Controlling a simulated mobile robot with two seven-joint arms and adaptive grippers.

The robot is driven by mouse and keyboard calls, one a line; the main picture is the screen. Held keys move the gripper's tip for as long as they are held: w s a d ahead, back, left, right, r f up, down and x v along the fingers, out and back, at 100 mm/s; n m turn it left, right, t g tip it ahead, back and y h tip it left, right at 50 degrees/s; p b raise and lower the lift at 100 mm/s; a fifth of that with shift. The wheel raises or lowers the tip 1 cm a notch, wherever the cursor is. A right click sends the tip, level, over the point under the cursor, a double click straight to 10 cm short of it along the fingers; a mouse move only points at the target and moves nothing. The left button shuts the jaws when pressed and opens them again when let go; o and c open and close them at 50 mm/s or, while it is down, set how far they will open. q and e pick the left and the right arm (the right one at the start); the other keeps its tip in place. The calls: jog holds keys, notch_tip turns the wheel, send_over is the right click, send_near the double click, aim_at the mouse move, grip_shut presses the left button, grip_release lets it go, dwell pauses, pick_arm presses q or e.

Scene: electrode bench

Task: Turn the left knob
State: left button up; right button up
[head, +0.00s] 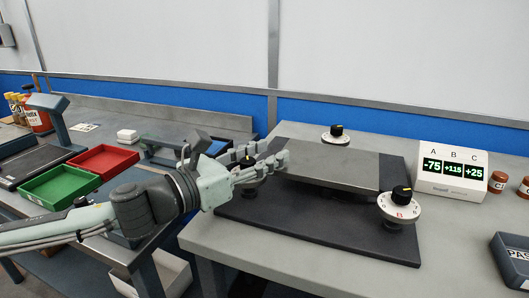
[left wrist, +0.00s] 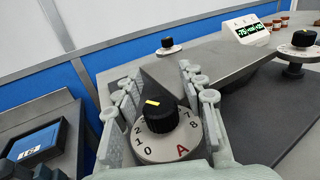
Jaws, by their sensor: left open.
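The left knob (left wrist: 158,122) has a black grip with a yellow mark on a white dial lettered A in red. In the left wrist view it stands between the two fingers of my open left gripper (left wrist: 163,88), with a gap visible on each side. In the head view my left gripper (head: 268,156) reaches over the left corner of the plate device, and its fingers partly hide the left knob (head: 247,162). My right gripper is not in view.
A grey plate (head: 335,167) sits on a dark base (head: 310,226), with a back knob (head: 336,133) and a right knob (head: 401,198). A white display (head: 452,170) reads A -75, B +115, C +25. Green (head: 60,204) and red (head: 104,176) trays lie left.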

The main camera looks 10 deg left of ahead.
pick_arm(q)
jog(key=shift+c, duration=0.4)
grip_shut()
jog(key=shift+m+h, duration=0.3)
